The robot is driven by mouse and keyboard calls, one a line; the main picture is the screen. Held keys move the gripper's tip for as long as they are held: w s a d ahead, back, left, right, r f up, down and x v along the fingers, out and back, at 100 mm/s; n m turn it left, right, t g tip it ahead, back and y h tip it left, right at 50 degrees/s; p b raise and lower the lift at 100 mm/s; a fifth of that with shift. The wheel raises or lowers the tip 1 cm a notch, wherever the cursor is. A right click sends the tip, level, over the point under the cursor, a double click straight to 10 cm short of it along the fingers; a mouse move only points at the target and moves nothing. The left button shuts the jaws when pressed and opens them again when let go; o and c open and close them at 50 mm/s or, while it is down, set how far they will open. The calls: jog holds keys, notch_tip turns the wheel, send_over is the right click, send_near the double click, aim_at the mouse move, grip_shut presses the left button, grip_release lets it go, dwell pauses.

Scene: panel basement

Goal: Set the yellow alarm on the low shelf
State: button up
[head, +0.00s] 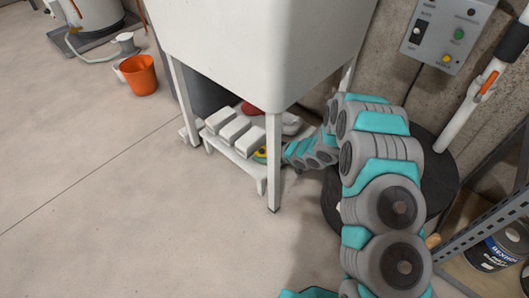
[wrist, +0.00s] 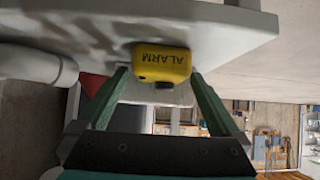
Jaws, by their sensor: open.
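The yellow alarm (wrist: 163,62), a small block with "ALARM" on its face, appears upside down in the wrist view. It rests against the pale surface of the low shelf (wrist: 225,30). In the head view a little yellow of the alarm (head: 260,153) shows at the right end of the low shelf (head: 246,166), under the big white tank. My gripper (wrist: 160,76) is open, its green fingers on either side of the alarm's near end. A gap shows beside each fingertip, so the fingers look apart from the alarm. In the head view the gripper is mostly hidden.
White boxes (head: 235,130) and a red item (head: 250,108) crowd the shelf. A tank leg (head: 273,165) stands close in front of my arm. A control box (head: 446,32) hangs on the wall, and a metal rack (head: 485,225) stands right. The floor at left is free.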

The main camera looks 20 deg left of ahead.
jog(key=v, duration=1.1)
jog(key=shift+p, duration=0.45)
jog(key=shift+r, duration=0.1)
